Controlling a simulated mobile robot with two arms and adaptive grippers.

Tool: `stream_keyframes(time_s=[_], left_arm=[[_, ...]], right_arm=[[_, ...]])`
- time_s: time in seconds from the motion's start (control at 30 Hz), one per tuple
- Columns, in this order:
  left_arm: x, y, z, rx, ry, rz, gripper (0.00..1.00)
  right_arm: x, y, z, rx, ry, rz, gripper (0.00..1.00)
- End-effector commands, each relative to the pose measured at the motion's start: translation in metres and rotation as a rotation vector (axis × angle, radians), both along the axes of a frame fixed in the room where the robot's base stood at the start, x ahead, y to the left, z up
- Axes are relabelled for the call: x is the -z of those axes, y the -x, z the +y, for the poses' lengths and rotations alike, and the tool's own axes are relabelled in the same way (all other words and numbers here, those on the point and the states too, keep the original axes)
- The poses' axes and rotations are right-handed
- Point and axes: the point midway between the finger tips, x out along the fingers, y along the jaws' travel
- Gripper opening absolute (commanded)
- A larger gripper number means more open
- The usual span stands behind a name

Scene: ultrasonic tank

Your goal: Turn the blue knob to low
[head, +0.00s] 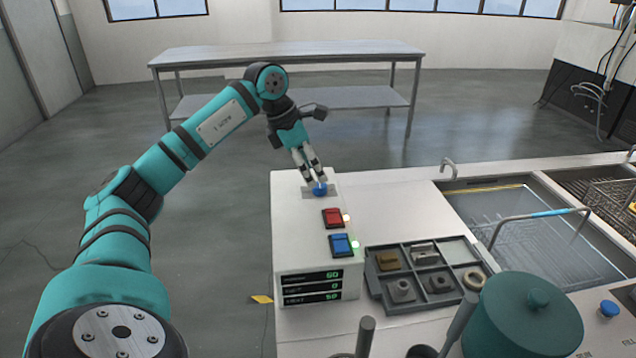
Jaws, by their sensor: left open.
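The blue knob (320,189) sits on a grey plate at the far end of the white control box (290,235). My left gripper (314,179) comes down over the knob from behind, with its fingers open and their tips right at the knob. I cannot tell whether the fingers touch it. The knob's markings and its pointer are too small or hidden to read. My right gripper is not in view.
A red switch (333,218) and a blue switch (341,245) sit nearer on the box, above digital displays (312,286). To the right are a grey parts tray (376,290), a teal lid (522,325) and a water-filled tank (530,230).

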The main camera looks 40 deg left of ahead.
Motion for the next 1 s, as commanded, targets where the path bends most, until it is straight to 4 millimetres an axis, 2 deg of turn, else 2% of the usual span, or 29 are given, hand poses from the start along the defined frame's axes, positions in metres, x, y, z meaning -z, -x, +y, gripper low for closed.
stream_keyframes(time_s=[0.1,0.3,0.67,1.0], left_arm=[[0.020,-0.006,-0.005,0.002,0.002,0.004,0.55],[0.038,-0.013,-0.008,0.000,0.000,0.001,0.55],[0.042,-0.015,-0.009,0.000,0.001,-0.001,0.54],[0.041,-0.015,-0.009,0.000,0.001,-0.001,0.09]], right_arm=[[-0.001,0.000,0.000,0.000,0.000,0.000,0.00],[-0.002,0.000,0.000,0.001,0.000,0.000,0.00],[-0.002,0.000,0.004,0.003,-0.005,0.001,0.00],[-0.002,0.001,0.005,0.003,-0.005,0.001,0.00]])
